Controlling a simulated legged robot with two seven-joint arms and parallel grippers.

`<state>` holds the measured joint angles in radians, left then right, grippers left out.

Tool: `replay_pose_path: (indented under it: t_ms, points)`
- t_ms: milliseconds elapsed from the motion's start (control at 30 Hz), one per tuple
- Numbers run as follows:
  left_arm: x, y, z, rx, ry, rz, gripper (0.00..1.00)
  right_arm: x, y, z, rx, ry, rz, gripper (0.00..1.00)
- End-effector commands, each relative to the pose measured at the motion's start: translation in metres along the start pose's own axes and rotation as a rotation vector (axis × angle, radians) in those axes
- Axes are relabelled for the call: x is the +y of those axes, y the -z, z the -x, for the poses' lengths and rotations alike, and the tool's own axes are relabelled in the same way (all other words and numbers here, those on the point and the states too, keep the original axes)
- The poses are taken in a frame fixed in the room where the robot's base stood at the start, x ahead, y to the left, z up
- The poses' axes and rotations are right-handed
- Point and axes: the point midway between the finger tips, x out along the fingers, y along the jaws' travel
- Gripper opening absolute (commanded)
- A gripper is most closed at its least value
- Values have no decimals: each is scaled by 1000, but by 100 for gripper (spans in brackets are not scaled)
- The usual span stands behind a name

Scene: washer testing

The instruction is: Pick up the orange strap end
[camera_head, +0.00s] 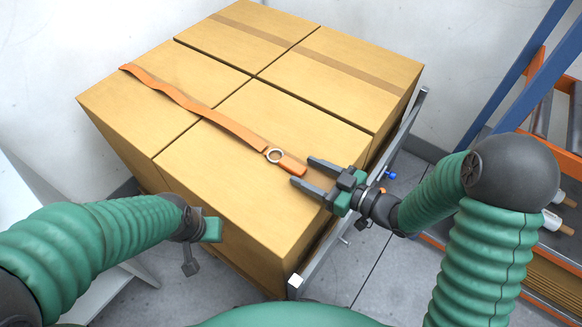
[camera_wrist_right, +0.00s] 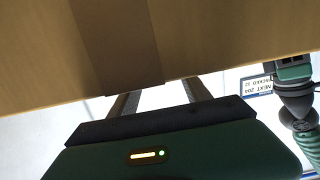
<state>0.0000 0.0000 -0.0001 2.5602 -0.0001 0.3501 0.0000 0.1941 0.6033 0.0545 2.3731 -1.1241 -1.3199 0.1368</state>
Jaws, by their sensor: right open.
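The orange strap (camera_head: 190,102) lies across the tops of the cardboard boxes, with a metal ring (camera_head: 275,156) near its right end. The orange strap end (camera_head: 291,168) lies past the ring on the front box. My right gripper (camera_head: 302,171) is open, its two dark fingertips just right of the strap end, one on either side of its line. In the right wrist view the fingers (camera_wrist_right: 160,95) show apart, their tips hidden behind the box; the strap does not show there. My left gripper (camera_head: 207,228) is left of the box; its fingers are not clear.
The front cardboard box (camera_head: 225,175) has other boxes behind and beside it. A grey metal rail (camera_head: 405,125) runs along the stack's right side. A blue and orange rack (camera_head: 545,75) stands at the right. The grey floor (camera_head: 385,260) shows in front.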

Motion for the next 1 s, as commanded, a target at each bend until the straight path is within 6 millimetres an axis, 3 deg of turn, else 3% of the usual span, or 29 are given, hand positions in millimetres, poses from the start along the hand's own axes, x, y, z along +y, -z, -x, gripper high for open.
replay_pose_path:
  t_ms: [333,600,1000]
  points:
    - [0,-5,-20,0,0,0,0,0,2,-51,1,-1,1,56]
    - [0,-4,-19,0,0,0,0,0,4,-57,0,-3,-1,56]
    - [0,-4,-19,0,0,0,0,0,4,-56,-1,-3,-1,4]
